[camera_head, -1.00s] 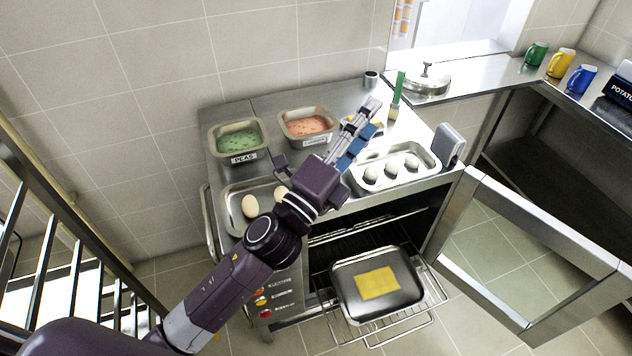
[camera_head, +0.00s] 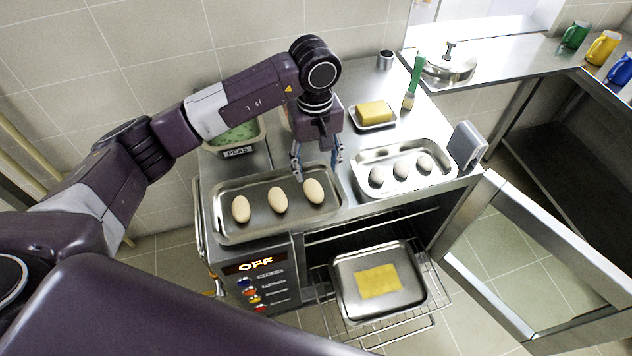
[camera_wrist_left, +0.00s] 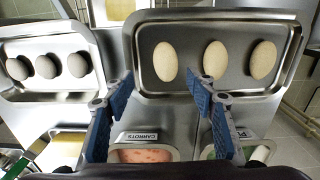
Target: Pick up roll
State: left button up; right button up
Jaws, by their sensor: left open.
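Three pale oval rolls lie in a row in a metal tray on the oven top: the left roll (camera_head: 240,209), the middle roll (camera_head: 277,200) and the right roll (camera_head: 314,191). My left gripper (camera_head: 316,168) is open and empty, pointing down just behind the right roll. In the left wrist view, the gripper (camera_wrist_left: 160,85) has its fingers spread, and that same roll (camera_wrist_left: 165,62) shows just beyond the gap between the tips. The gripper appears above the tray, not touching a roll. A second tray (camera_head: 440,183) holds three greyer rolls.
Butter (camera_head: 375,112) on a dish, a green-handled brush (camera_head: 414,80) and the peas pan (camera_head: 240,135) stand behind. The carrots pan (camera_wrist_left: 143,155) is mostly hidden by my arm. The oven door (camera_head: 530,265) is open, with a baking tray (camera_head: 425,300) on the pulled-out rack.

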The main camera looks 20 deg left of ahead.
aim_at(313, 186)
pick_arm(q)
jog(key=shift+a+f, duration=0.2)
jog(key=shift+a, duration=0.15)
jog(key=shift+s+f+p, duration=0.2)
jog(key=shift+f+p, duration=0.45)
jog(key=shift+f, duration=0.2)
notch_tip(313, 186, down, 4)
jog(key=p, duration=0.2)
jog(key=shift+s+f+p, duration=0.1)
jog(key=shift+s+p, duration=0.05)
jog(key=shift+p, duration=0.25)
jog(key=shift+f, duration=0.55)
jog(key=c, duration=1.1)
